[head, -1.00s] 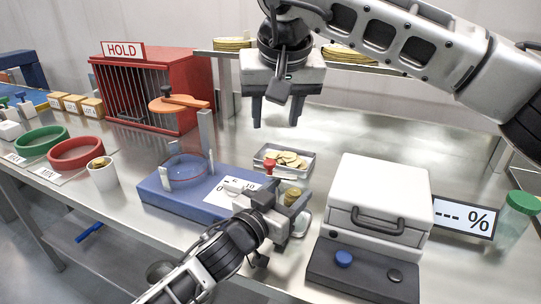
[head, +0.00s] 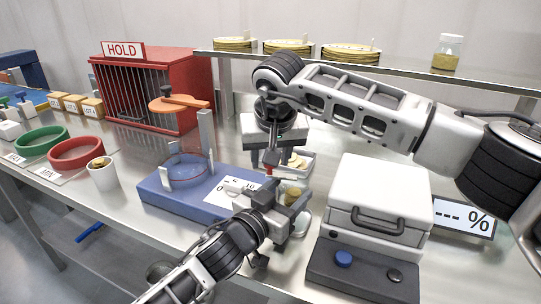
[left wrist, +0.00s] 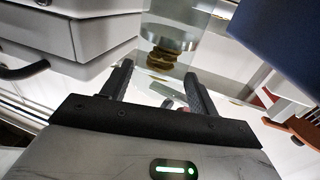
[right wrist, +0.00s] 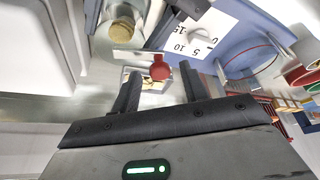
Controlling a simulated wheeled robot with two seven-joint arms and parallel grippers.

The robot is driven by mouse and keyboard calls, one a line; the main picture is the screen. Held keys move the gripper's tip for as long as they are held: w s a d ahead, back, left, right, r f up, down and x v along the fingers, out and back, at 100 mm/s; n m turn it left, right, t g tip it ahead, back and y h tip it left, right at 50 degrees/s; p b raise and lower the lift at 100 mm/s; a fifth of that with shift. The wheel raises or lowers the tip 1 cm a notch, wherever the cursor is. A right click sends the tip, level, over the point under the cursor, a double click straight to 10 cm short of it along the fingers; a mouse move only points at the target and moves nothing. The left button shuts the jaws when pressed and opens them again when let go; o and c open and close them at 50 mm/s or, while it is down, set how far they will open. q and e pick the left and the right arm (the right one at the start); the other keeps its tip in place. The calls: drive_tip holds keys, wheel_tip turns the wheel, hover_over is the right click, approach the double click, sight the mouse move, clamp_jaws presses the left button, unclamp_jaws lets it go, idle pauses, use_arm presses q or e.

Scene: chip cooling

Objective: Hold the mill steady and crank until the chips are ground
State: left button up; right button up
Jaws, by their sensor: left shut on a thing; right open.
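The mill (head: 297,197) is a small clear jar with brownish contents, standing between the blue unit and the white box. Its crank arm ends in a red knob (head: 269,170). My left gripper (head: 287,207) is shut on the mill body, coming from the front. In the left wrist view, the mill (left wrist: 165,52) stands beyond the fingertips, with brown pieces inside. My right gripper (head: 264,159) is open, pointing down just above the red knob. In the right wrist view, the knob (right wrist: 160,69) shows between and beyond the fingertips; contact is not visible.
A metal tray of chips (head: 307,169) sits behind the mill, partly hidden by my right arm. A blue unit (head: 160,197) with a dial card is left, a white lidded box (head: 380,190) right. A "--- %" display (head: 463,219) stands beside it. A shelf (head: 400,70) runs behind.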

drive_tip(key=shift+c, duration=0.2)
clamp_jaws()
drive_tip(key=shift+w, duration=0.1)
drive_tip(key=shift+w+d+m+g+h, duration=0.1)
drive_tip(key=shift+w+d+m+h, duration=0.4)
drive_tip(key=shift+m, duration=1.35)
drive_tip(key=shift+w+d+m+g+h, duration=0.15)
drive_tip(key=shift+w+m+h, duration=0.7)
drive_tip(key=shift+m, duration=0.95)
drive_tip(key=shift+w+d+m+g+h, duration=0.1)
drive_tip(key=shift+w+d+m+h, duration=0.4)
drive_tip(key=shift+m, duration=1.35)
drive_tip(key=shift+a+h, duration=0.1)
drive_tip(key=shift+h, duration=0.15)
